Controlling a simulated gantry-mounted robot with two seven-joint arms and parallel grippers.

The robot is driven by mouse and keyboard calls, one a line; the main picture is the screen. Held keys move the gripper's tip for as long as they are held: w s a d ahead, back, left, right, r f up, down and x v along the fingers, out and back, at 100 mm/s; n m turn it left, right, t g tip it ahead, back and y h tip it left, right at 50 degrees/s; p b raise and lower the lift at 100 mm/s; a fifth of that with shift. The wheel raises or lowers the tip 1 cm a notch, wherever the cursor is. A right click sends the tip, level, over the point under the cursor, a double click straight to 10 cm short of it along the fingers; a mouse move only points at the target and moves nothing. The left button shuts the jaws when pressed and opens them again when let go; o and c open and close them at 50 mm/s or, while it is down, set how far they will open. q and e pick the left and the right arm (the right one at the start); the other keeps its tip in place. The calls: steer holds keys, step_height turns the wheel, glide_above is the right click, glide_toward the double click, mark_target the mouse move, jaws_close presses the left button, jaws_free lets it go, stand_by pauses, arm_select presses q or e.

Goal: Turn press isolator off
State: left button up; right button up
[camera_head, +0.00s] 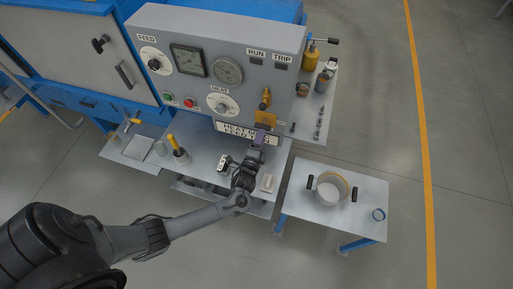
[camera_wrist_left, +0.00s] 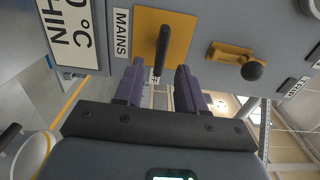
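The isolator is a dark lever handle (camera_wrist_left: 162,50) on a yellow plate (camera_wrist_left: 182,30) beside a MAINS label in the left wrist view. The plate also shows in the head view (camera_head: 266,117) at the lower right of the grey control panel (camera_head: 215,70). The handle stands straight along the plate in the wrist picture. My left gripper (camera_wrist_left: 160,68) is open, with its two purple fingers on either side of the handle's lower end. I cannot tell whether they touch it. In the head view my left gripper (camera_head: 259,138) is just below the plate. My right gripper is out of view.
A brass-coloured latch with a black knob (camera_wrist_left: 252,70) sits beside the plate. A bench (camera_head: 205,150) below holds a yellow-handled tool in a pot (camera_head: 178,150). A side table (camera_head: 300,205) carries a pot (camera_head: 330,190). Gauges and dials fill the panel above.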

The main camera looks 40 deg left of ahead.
arm_select(q)
steer(key=v, duration=0.5)
stand_by(0.4)
steer(key=s+d+r+n+g+h+p, duration=0.2)
steer(key=s+d+r+n+g, duration=0.1)
steer(key=s, duration=0.4)
steer(key=s+d+r+n+g+h+p, duration=0.2)
steer(key=s+d+r+n+g+h, duration=0.1)
steer(key=s, duration=0.5)
steer(key=s+d+r+n+g+h+p, duration=0.2)
steer(key=s+d+r+n+g, duration=0.2)
steer(key=s+r+n+g, duration=0.1)
steer(key=s+r+g, duration=0.1)
steer(key=s+r, duration=0.1)
steer(key=s, duration=0.1)
steer(key=shift+s+d+g+h, duration=0.2)
steer(key=shift+d+g+h, duration=0.1)
steer(key=shift+d+g, duration=0.1)
